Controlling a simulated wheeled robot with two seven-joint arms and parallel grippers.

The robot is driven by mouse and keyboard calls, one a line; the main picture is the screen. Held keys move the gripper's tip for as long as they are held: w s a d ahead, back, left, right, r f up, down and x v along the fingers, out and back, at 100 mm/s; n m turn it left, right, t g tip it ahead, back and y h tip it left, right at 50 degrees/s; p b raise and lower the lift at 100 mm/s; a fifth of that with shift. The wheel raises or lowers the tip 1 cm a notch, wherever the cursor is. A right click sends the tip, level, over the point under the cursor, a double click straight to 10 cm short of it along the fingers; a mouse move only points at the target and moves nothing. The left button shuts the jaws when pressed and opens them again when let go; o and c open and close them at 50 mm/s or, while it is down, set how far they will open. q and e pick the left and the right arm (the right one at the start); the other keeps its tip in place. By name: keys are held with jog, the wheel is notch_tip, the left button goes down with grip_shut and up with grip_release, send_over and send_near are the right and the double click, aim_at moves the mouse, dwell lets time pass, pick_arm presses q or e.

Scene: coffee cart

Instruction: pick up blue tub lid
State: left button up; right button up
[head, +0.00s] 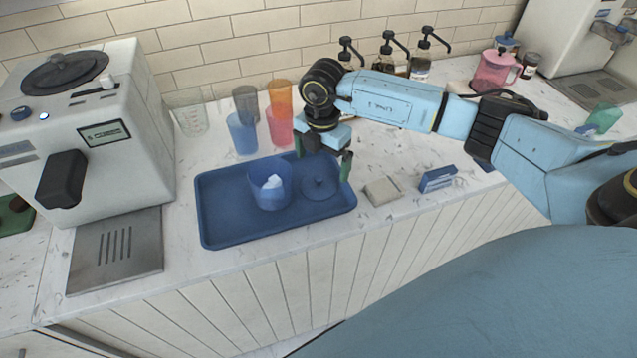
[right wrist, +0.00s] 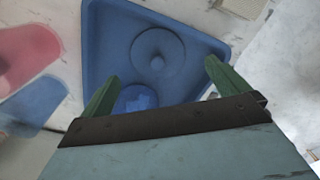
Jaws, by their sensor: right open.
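The round blue tub lid (head: 320,183) with a small knob lies flat on the right part of the blue tray (head: 222,222). It also shows in the right wrist view (right wrist: 158,45), beyond the fingertips. The blue tub (head: 270,196) stands on the tray left of the lid, with something white inside; it shows partly in the right wrist view (right wrist: 136,98). My right gripper (head: 324,162) is open and empty, its green fingers above the lid's far side, apart from it. My left gripper is not in view.
Blue, pink, orange and dark cups (head: 242,133) stand behind the tray. Pump bottles (head: 386,54) are at the wall. A beige block (head: 382,191) and a blue box (head: 437,179) lie right of the tray. A coffee machine (head: 95,135) stands at the left.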

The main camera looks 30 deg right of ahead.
aim_at(320, 176)
jog(key=f, duration=0.6)
jog(key=shift+w, duration=0.25)
jog(key=shift+r, duration=0.1)
jog(key=c, duration=0.9)
